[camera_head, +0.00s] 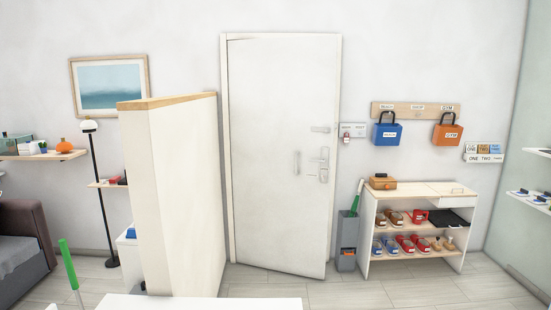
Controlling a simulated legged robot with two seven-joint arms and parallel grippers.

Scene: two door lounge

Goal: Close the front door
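The white front door (280,150) stands in its white frame (226,150) in the middle of the head view. Its lower right corner comes forward over the floor and its bottom edge slants, so it looks slightly ajar toward me, with the hinge side at the left. Neither of my grippers is in view.
A cream partition (180,190) with a wooden top stands left of the door. A shoe shelf (425,268) and a grey bin (347,240) are at the right. A white surface (200,302) crosses the bottom. Floor (290,287) shows before the door.

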